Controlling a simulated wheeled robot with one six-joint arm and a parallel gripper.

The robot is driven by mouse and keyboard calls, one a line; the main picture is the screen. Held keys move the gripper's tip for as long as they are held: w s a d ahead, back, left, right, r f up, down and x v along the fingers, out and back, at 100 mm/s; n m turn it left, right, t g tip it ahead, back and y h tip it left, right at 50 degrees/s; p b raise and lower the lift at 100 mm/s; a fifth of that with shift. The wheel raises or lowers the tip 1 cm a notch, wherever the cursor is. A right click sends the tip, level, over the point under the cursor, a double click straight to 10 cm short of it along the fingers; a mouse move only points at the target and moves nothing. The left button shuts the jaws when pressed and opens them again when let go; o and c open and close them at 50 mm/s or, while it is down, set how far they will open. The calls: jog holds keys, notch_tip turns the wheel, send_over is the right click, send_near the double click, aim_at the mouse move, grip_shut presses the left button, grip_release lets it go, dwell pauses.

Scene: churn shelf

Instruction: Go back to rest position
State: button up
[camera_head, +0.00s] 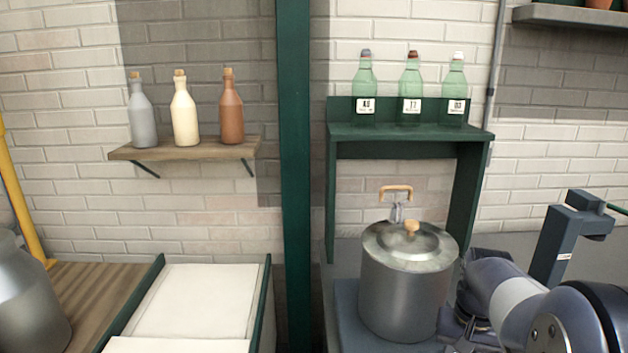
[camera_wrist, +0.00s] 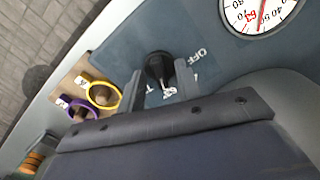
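My gripper (camera_wrist: 160,84) shows in the wrist view with its two dark fingers apart and nothing held between them. A black knob (camera_wrist: 158,66) on a blue-grey panel (camera_wrist: 120,45) lies beyond the gap, beside the letters OFF. I cannot tell whether the fingers touch it. In the head view my arm reaches in from the lower right, beside a lidded metal pot (camera_head: 405,295). The fingertips are not clear there.
A round dial (camera_wrist: 257,12) is near the knob; yellow (camera_wrist: 103,96) and purple (camera_wrist: 78,108) rings are left. A green stand (camera_head: 400,132) with three green bottles rises behind the pot. A wooden shelf (camera_head: 185,150) holds three bottles. A white tray (camera_head: 195,300) is lower left.

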notch_tip(320, 180, up, 10)
jog(key=p, duration=0.1)
notch_tip(320, 180, down, 10)
jog(key=shift+f+b, duration=0.25)
jog(key=shift+b, duration=0.25)
jog(key=shift+r+n, duration=0.15)
jog(key=shift+n, duration=0.25)
jog(key=shift+n+b, duration=0.8)
jog(key=shift+n, duration=0.3)
jog(key=n+b, duration=0.3)
jog(key=n, duration=0.2)
jog(key=shift+r+n, duration=0.25)
jog(key=shift+n, duration=0.25)
notch_tip(320, 180, up, 11)
jog(key=p, duration=0.2)
jog(key=shift+m, duration=0.3)
jog(key=shift+s+a+f+p, duration=0.1)
jog(key=shift+s+a+f, duration=0.3)
jog(key=shift+a, duration=0.3)
jog(key=shift+s+a+f+p, duration=0.1)
jog(key=shift+s+a+f, duration=0.1)
jog(key=shift+s+a, duration=0.45)
jog(key=shift+s+a+f+p, duration=0.1)
jog(key=shift+s+a+f, duration=0.2)
jog(key=shift+a, duration=0.5)
